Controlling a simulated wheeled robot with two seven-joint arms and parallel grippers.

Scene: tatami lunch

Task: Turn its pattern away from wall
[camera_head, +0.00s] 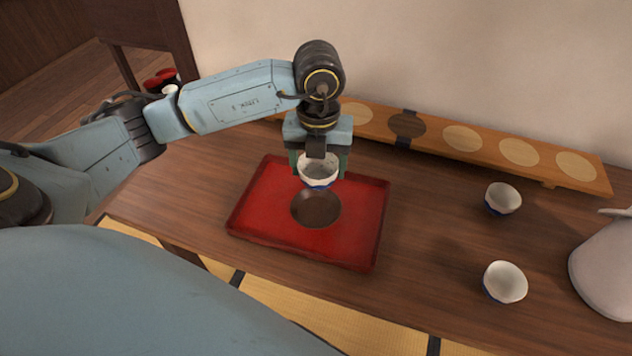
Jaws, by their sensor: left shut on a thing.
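My left gripper (320,172) points down over a red tray (262,205) and is shut on a white cup (318,172) with blue near its base. The cup is upright and seems held just above the tray, behind a dark round spot (315,208) on it. The cup's pattern is too small to make out, and the gripper hides part of its rim. Two similar cups stand on the table at the right, one farther back (503,198) and one nearer (504,282). My right gripper is not in view.
A long wooden board (460,138) with several round inlays runs along the pale wall (450,50) at the back. A light grey vessel (605,265) stands at the right edge. The brown table (430,215) is clear between the tray and the cups.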

